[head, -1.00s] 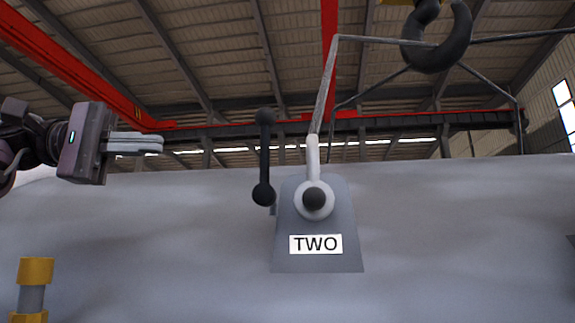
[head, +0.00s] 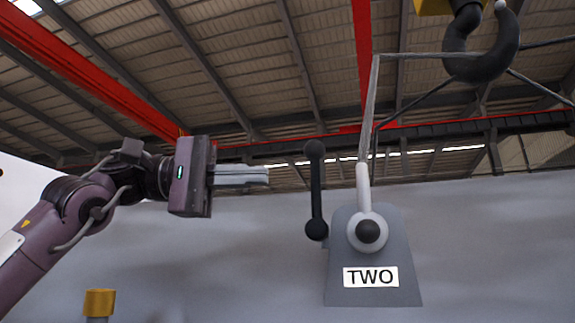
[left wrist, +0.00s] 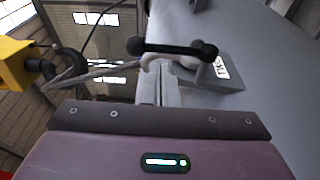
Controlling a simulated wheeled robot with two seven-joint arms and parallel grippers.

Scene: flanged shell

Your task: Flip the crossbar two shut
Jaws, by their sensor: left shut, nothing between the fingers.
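The crossbar (head: 316,192) is a dark bar with a ball at each end, upright in the head view at the left side of a grey mount (head: 375,300) with a "TWO" label (head: 371,277). A pale lever (head: 363,190) with a round white hub points up from that mount. My left gripper (head: 268,175) is shut and empty, its fingers pointing at the bar from the left, with a gap between. In the left wrist view the bar (left wrist: 172,48) lies across, just beyond the fingertips (left wrist: 155,72). My right gripper is not in view.
A large grey shell (head: 250,260) fills the background behind the mount. A dark hook (head: 485,55) and cables hang above at the right. A yellow-capped post (head: 99,302) stands at lower left. The space between fingertips and bar is clear.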

